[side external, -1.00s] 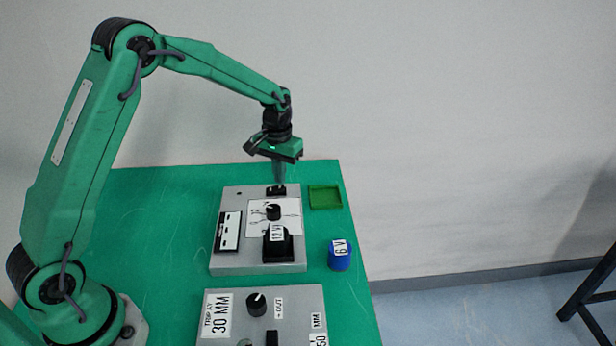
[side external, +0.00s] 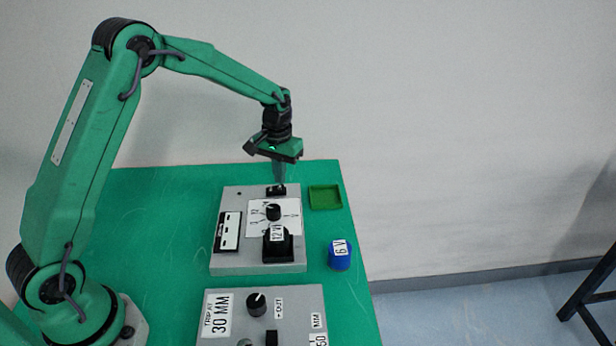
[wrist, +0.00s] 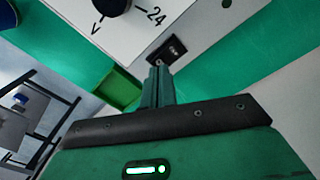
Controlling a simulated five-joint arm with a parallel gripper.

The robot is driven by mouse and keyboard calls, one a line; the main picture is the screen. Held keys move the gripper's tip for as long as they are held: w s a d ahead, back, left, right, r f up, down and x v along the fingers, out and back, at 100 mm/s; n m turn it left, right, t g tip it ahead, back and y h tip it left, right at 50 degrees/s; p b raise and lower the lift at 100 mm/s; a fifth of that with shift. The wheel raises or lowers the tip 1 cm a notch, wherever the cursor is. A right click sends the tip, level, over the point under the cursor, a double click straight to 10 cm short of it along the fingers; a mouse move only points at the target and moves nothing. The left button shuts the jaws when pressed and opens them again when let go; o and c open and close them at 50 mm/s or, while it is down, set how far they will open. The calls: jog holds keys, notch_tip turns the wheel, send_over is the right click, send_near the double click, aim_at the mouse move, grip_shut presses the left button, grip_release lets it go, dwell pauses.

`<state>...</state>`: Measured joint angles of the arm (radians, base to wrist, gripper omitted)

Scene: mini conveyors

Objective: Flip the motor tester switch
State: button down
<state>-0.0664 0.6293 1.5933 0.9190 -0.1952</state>
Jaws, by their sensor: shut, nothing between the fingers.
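The motor tester (side external: 228,262) is a grey box on the green table with a black knob (side external: 273,212) on a white dial plate, a black 12 V block (side external: 277,246) and a white-labelled panel at its left. A small black rocker switch (side external: 275,190) sits at its far edge; it also shows in the wrist view (wrist: 166,51). My gripper (side external: 280,183) is shut and empty, pointing down with its fingertips at the switch. In the wrist view the fingertips (wrist: 158,68) overlap the switch's near edge. I cannot tell whether they touch it.
A shallow green tray (side external: 325,197) lies right of the tester. A blue 6 V cylinder (side external: 340,257) stands near the table's right edge. Another grey box (side external: 290,300) with a knob and labels is in front. The table left of the tester is clear.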

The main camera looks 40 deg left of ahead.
aim_at(280, 187)
jog(key=shift+f, duration=1.05)
dwell(1.0)
jog(key=shift+r, duration=3.55)
